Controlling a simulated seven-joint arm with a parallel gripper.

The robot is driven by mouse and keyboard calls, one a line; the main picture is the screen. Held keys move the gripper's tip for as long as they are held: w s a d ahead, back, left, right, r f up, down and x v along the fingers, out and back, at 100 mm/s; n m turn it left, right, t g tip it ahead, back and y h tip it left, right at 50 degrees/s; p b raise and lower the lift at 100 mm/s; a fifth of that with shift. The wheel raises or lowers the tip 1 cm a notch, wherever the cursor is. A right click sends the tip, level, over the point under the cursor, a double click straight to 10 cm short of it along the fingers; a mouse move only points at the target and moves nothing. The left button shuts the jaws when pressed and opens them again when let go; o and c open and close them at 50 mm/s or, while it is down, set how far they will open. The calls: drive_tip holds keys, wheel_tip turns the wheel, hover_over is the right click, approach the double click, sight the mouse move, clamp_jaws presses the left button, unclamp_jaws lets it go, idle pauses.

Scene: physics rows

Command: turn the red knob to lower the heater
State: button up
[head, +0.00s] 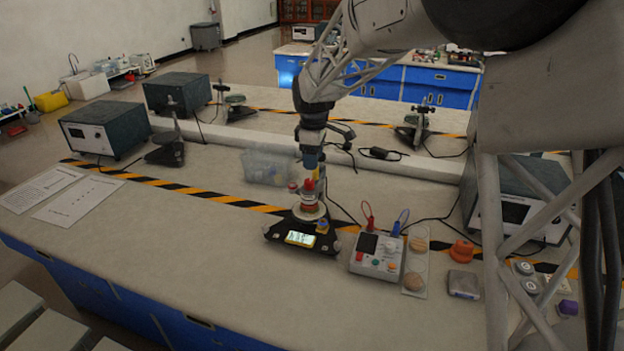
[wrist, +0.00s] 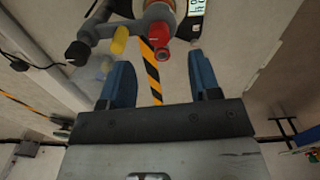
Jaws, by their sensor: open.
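The red knob (wrist: 158,36) sits on a metal fitting (wrist: 122,24) of the apparatus in the wrist view. Its round end faces the camera. In the head view a red part (head: 309,184) shows just under my gripper (head: 312,166), on the apparatus that stands on a black base (head: 274,232) with a lit display (head: 300,239). In the wrist view my gripper (wrist: 158,62) has its two blue fingers spread wide. The knob lies just beyond the fingertips, roughly midway between them. Nothing is held. I cannot tell the knob's turn.
A clear plastic bin (head: 264,167) stands behind the apparatus. A grey control box (head: 377,256) with red and blue leads stands to its right.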

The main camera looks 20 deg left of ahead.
sight(309, 181)
drive_tip(key=shift+w+a+f, duration=0.15)
drive_tip(key=shift+a+f, duration=0.2)
drive_tip(key=shift+a, duration=0.35)
drive_tip(key=shift+f, duration=3.9)
drive_tip(key=c, duration=0.9)
